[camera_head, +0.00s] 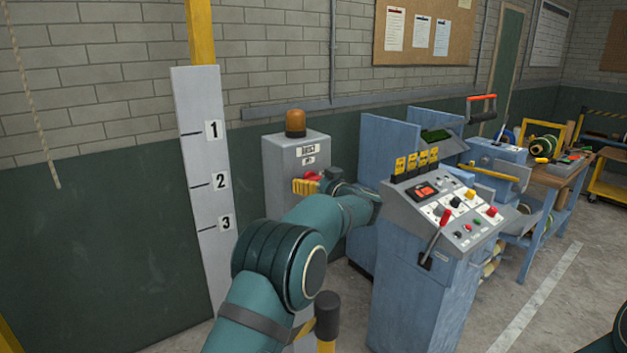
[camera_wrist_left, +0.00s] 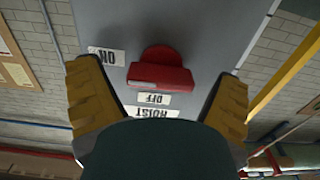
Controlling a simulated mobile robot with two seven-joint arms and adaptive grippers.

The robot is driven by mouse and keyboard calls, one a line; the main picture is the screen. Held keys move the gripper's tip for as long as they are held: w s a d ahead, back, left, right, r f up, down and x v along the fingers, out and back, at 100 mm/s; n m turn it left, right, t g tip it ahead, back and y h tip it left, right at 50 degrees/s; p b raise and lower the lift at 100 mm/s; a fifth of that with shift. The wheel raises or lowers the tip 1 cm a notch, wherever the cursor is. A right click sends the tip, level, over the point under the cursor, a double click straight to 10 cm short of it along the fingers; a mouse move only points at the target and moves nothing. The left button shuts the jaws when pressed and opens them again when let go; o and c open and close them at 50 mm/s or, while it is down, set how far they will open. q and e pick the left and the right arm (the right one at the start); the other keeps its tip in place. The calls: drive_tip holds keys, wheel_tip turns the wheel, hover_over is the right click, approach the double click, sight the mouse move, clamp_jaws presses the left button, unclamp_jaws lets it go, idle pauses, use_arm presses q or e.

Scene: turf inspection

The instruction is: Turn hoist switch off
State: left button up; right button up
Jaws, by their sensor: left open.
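The hoist box (camera_head: 280,165) is a grey cabinet on the wall side, with an orange beacon (camera_head: 295,123) on top. Its red switch (camera_head: 312,176) is partly hidden by my left gripper (camera_head: 318,185). In the left wrist view the red switch (camera_wrist_left: 162,75) sits on the grey panel between my left gripper's open yellow-padded fingers (camera_wrist_left: 160,82), with a gap on each side. That view is upside down. An OFF label (camera_wrist_left: 153,99) and a HOIST label lie below the switch, and an ON label (camera_wrist_left: 106,56) lies to its left. I cannot tell which label the switch points to.
A blue control console (camera_head: 440,215) with a red-handled lever stands right of my left arm. A white numbered board (camera_head: 203,180) stands left of the box. A black-and-yellow post (camera_head: 327,315) is near my left arm. Workbenches are farther right.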

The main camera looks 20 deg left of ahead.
use_arm(q)
drive_tip(key=c, duration=1.2)
